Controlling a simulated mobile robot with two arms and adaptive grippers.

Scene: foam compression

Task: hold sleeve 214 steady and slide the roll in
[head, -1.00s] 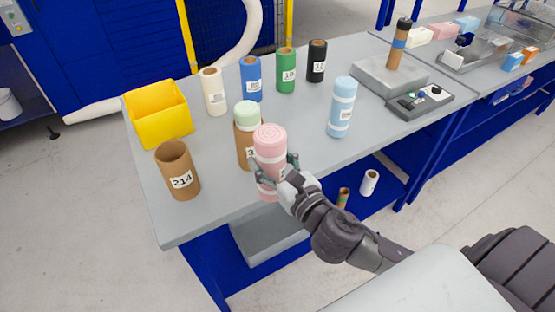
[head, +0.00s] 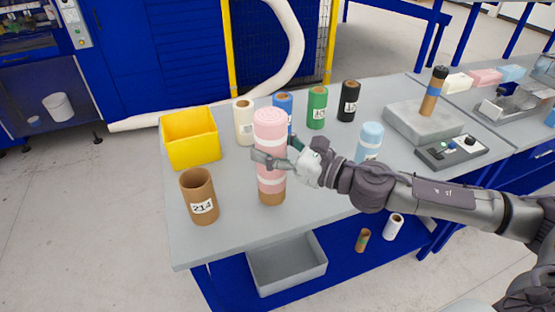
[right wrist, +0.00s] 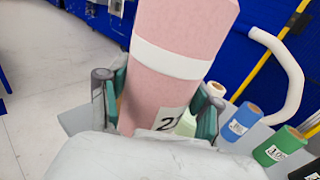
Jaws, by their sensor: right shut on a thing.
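Sleeve 214 (head: 199,200) is an open brown cardboard tube with a white label. It stands upright and empty-looking at the front left of the table, with no gripper on it. My right gripper (head: 276,160) is shut on the pink roll (head: 269,130), which has white bands. The roll is upright, to the right of sleeve 214 and apart from it. In the right wrist view the pink roll (right wrist: 180,45) stands between the fingers (right wrist: 158,98), its label partly hidden. My left gripper is out of view.
A brown tube (head: 271,199) shows just below the roll, mostly hidden by it. A yellow bin (head: 190,142) stands behind sleeve 214. Cream (head: 243,125), green (head: 317,110) and black (head: 348,103) rolls stand at the back. A light blue roll (head: 369,140) is right of my gripper.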

